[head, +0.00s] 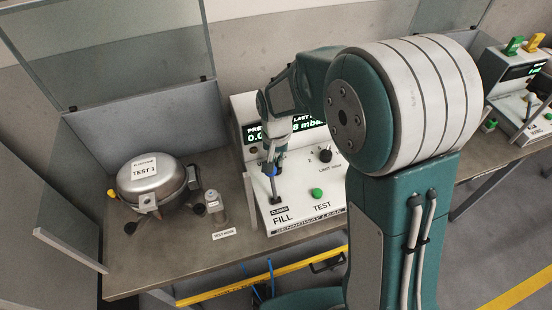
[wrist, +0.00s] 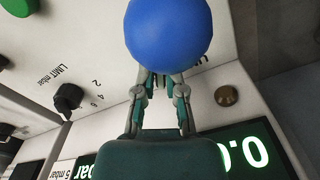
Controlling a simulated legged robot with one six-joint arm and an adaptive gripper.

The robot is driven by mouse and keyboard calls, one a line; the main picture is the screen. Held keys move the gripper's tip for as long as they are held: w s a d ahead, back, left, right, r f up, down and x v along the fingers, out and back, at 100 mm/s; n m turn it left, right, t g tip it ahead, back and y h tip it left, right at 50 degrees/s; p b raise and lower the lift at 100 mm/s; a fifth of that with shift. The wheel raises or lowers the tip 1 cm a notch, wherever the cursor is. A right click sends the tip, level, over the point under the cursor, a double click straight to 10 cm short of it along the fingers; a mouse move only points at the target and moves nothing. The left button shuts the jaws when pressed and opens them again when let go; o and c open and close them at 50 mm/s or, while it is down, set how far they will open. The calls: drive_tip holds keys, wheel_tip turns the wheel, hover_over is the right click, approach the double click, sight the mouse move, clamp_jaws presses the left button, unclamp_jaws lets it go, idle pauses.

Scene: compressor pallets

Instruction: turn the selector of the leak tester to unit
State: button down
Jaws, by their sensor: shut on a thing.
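The leak tester (head: 262,222) is a white box on the bench, with a lit green display, labels FILL and TEST, and a green button (head: 316,193). My gripper (head: 271,166) points down at its left part. In the wrist view, my gripper (wrist: 160,76) is shut on a blue ball knob (wrist: 168,30); its fingers meet the near side of the ball. In the head view the blue knob (head: 271,171) tops an upright lever above the FILL label. A black LIMIT mbar dial (wrist: 68,97) stands beside it. No selector marked unit can be clearly made out; my gripper covers part of the panel.
A round metal vessel (head: 158,183) labelled TEST 1 sits at left on the bench (head: 160,268), with a small grey cylinder (head: 214,204) beside it. Clear guard panels (head: 105,45) stand behind and left. Another machine (head: 507,75) is at right.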

drive_tip(key=n, duration=0.5)
drive_tip(key=shift+s+f+n, duration=0.1)
drive_tip(key=shift+n, duration=0.2)
drive_tip(key=n, duration=0.5)
drive_tip(key=shift+n, duration=0.4)
drive_tip(key=c, duration=0.7)
unclamp_jaws()
wheel_tip(320, 180, up, 12)
drive_tip(key=shift+a+f, duration=0.1)
drive_tip(key=shift+a, duration=0.05)
